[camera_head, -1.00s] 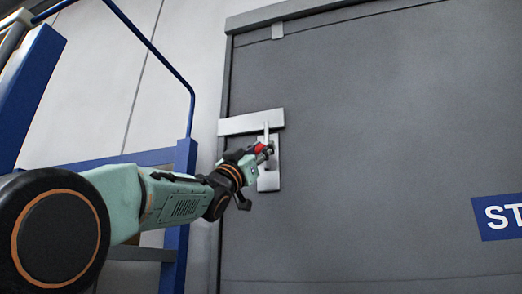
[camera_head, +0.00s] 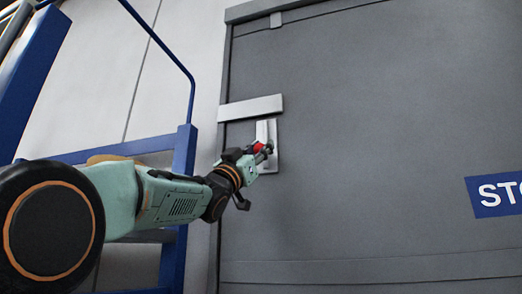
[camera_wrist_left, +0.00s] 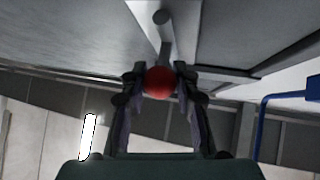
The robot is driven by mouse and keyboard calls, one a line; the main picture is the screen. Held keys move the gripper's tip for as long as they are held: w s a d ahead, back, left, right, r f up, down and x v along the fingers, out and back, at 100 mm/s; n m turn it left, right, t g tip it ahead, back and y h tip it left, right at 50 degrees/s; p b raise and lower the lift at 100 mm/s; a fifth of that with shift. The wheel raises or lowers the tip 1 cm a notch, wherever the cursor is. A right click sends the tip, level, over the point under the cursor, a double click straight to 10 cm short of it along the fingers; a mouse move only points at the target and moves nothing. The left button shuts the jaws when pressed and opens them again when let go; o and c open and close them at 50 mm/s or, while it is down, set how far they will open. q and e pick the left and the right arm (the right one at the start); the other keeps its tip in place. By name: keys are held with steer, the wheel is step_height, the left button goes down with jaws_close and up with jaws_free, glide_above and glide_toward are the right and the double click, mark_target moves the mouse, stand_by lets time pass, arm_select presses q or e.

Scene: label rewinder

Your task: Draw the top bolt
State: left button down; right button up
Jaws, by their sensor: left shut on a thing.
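The top bolt (camera_head: 265,128) is a thin upright rod on a pale plate (camera_head: 271,163) fixed to the grey door, in the head view. Its upper end shows at about the lower edge of a pale horizontal bar (camera_head: 250,107); a clear gap cannot be made out. Its red knob (camera_head: 258,147) is partly hidden by my left gripper (camera_head: 262,152), which is shut on it. In the left wrist view the red knob (camera_wrist_left: 160,82) sits between both fingers (camera_wrist_left: 160,90), with a grey rod behind it. My right gripper is out of view.
The large grey door (camera_head: 370,150) carries a blue sign (camera_head: 496,192) with white letters at right. A blue frame with a rail (camera_head: 183,180) stands left of the door, close beside my left arm. A pale wall (camera_head: 185,60) lies behind it.

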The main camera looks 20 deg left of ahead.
arm_select(q)
steer(key=shift+w+f, duration=0.25)
steer(key=shift+f, duration=0.15)
steer(key=c, duration=1.5)
jaws_free()
steer(key=o, duration=0.5)
steer(key=shift+s+r, duration=0.2)
steer(key=v, duration=1.2)
steer(key=shift+w+d, duration=0.1)
